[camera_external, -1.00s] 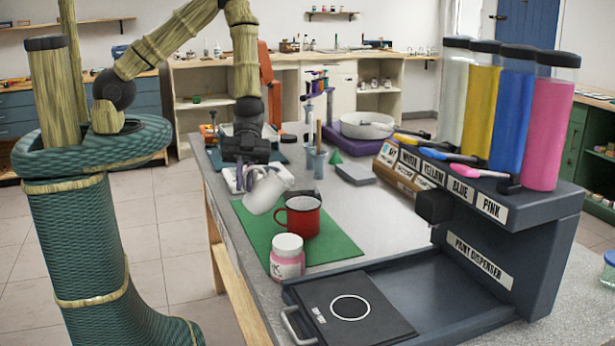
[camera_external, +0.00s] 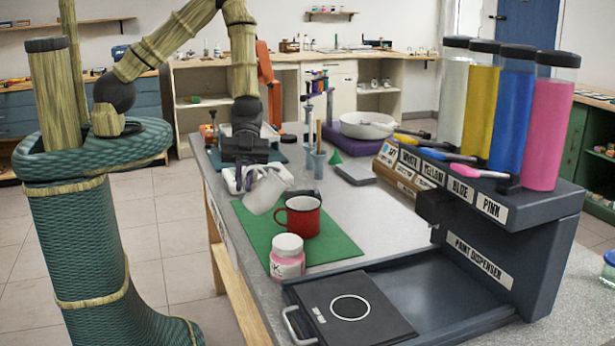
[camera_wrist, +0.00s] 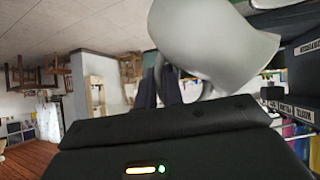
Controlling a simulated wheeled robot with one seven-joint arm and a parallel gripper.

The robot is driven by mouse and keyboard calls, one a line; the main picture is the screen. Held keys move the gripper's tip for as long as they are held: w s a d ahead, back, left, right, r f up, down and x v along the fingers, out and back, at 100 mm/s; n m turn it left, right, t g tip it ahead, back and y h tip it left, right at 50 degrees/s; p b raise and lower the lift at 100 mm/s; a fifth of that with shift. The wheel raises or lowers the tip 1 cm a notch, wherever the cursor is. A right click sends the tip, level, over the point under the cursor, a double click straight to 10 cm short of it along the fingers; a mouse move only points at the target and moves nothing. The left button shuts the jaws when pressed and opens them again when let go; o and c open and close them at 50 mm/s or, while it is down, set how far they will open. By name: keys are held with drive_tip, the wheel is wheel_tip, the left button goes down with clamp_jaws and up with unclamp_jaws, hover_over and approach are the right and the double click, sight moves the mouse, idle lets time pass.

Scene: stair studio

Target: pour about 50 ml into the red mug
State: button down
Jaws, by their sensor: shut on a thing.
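The red mug (camera_external: 301,218) stands upright on the green mat (camera_external: 335,246), its handle to the left and its inside pale. My gripper (camera_external: 247,180) is shut on a white cup (camera_external: 266,194), just left of and behind the mug. The white cup is tilted strongly, leaning toward the red mug, and its lower edge is close to the mug's handle side. In the wrist view the cup (camera_wrist: 215,40) fills the upper middle, with the gripper fingers (camera_wrist: 160,90) at its handle. I see no stream of liquid, and the cup's contents are hidden.
A pink-labelled jar (camera_external: 287,258) stands in front of the mug on the mat's edge. The paint dispenser (camera_external: 480,260) with several colour tubes is at right. The table centre is clear.

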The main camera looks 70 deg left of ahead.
drive_tip(key=shift+f+b, duration=0.2)
drive_tip(key=shift+b, duration=0.1)
drive_tip(key=s+f+m+t+b, duration=0.2)
drive_tip(key=s+f+t+b, duration=0.1)
drive_tip(key=b, duration=1)
drive_tip(key=shift+a+f, duration=0.1)
drive_tip(key=shift+s+f+b, duration=0.1)
drive_tip(key=shift+f+b, duration=0.05)
drive_tip(key=shift+b, duration=0.55)
drive_tip(key=b, duration=0.1)
drive_tip(key=f+b, duration=0.1)
drive_tip(key=b, duration=0.1)
drive_tip(key=shift+s+t, duration=0.2)
drive_tip(key=shift+t, duration=0.1)
drive_tip(key=shift+f+m+b, duration=0.2)
drive_tip(key=shift+m+b, duration=0.1)
drive_tip(key=shift+b, duration=0.45)
